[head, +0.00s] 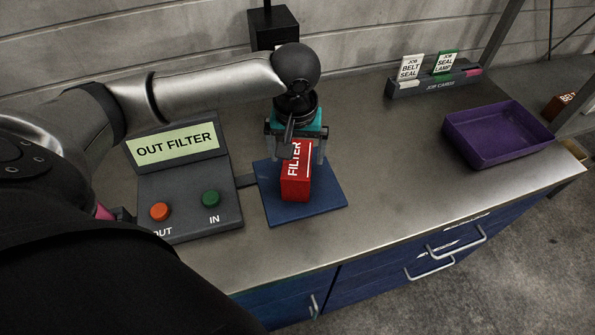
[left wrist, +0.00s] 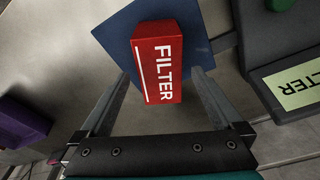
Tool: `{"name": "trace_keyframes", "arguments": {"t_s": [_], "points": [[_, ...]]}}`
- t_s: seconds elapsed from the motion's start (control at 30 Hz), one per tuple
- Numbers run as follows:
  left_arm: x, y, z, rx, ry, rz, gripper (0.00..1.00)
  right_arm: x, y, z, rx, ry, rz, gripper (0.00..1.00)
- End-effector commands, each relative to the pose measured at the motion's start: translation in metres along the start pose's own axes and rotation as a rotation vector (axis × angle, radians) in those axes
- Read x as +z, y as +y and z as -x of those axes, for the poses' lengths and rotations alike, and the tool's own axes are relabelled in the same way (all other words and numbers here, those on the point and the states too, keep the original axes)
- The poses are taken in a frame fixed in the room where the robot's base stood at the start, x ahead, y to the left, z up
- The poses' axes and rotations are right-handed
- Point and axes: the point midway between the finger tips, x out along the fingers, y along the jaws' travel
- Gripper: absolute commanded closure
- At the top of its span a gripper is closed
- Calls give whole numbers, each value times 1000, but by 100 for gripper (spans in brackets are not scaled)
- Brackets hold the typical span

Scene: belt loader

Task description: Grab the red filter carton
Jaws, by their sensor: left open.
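The red filter carton (head: 296,185) stands on a blue mat (head: 325,198) on the metal bench top, with white FILTER lettering on it. My left gripper (head: 298,155) is open at the carton, with a finger on either side of its upper part. In the left wrist view the carton (left wrist: 158,62) lies between and just beyond the fingertips of the open gripper (left wrist: 158,80), and a gap shows beside it. I cannot tell whether either finger touches it. My right gripper is not in view.
A grey control box (head: 185,205) with an OUT FILTER display and orange and green buttons stands left of the mat. A purple tray (head: 470,153) sits at the right, and a job card holder (head: 435,83) at the back. Bench between mat and tray is clear.

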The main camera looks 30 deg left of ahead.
Motion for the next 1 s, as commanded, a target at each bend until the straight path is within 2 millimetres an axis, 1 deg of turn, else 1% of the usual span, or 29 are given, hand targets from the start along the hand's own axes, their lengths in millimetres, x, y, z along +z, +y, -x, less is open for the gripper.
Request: {"name": "trace_keyframes", "arguments": {"t_s": [0.03, 0.27, 0.4, 0.53, 0.63, 0.83, 0.87, 1.0], "points": [[0, 0, -8, -1, 0, 1, 0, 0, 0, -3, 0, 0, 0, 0], [0, 0, -23, 0, 0, 0, 0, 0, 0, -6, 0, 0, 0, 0], [-2, 0, -45, 0, 1, 0, 0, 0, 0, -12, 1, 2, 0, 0], [-1, 0, -62, 0, 0, -1, 0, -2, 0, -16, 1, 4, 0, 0], [-2, 0, -67, 1, 2, -1, 0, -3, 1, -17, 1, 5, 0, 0], [-2, 0, -67, 1, 2, -2, 0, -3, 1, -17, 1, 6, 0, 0], [-2, 0, -67, 1, 2, -2, 1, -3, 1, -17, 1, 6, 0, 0], [-2, 0, -67, 1, 2, -2, 17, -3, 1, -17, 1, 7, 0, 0]]}}
